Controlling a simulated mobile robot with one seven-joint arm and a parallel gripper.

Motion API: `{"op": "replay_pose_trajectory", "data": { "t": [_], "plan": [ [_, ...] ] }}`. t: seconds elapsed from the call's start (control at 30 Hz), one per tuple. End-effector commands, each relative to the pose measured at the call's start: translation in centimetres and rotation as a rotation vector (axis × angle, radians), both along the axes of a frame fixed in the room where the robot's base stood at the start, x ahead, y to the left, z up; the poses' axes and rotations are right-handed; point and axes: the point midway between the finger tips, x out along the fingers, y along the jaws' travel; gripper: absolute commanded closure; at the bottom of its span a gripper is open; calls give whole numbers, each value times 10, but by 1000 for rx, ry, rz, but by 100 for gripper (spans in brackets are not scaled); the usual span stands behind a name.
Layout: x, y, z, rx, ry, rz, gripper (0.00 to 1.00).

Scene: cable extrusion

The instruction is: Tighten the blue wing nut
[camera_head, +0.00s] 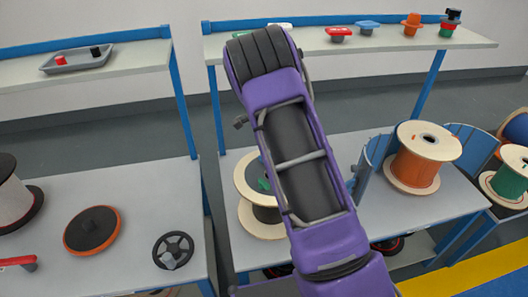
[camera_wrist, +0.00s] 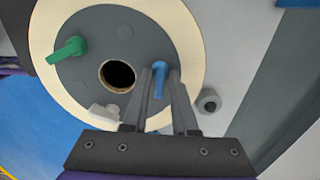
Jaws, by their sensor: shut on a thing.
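In the wrist view, the blue wing nut (camera_wrist: 160,84) sits on the grey disc of a cream-rimmed spool (camera_wrist: 185,35), right of the dark centre hole. My gripper (camera_wrist: 160,74) has its two fingers on either side of the blue wing nut and is shut on it. A green wing nut (camera_wrist: 68,49) sits at the upper left of the disc, and a whitish one (camera_wrist: 104,115) at the lower left. In the head view, my purple arm hides the gripper and the blue wing nut; part of the spool (camera_head: 246,181) shows left of the arm.
An orange cable spool (camera_head: 420,152) stands on the bench to the right. On the left bench are an orange disc (camera_head: 92,229) and a black handwheel (camera_head: 173,250). A shelf behind holds a red part (camera_head: 338,33) and others. A grey nut (camera_wrist: 208,101) lies right of the spool.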

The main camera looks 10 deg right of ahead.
Motion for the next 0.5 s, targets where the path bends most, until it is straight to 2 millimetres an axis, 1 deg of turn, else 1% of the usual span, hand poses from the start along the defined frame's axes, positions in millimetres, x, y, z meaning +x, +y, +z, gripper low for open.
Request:
{"op": "replay_pose_trajectory", "data": {
  "t": [0.2, 0.5],
  "plan": [
    [0, 0, 1, 0, -1, -50, 100],
    [0, 1, 0, 1, -1, -61, 100]
  ]
}}
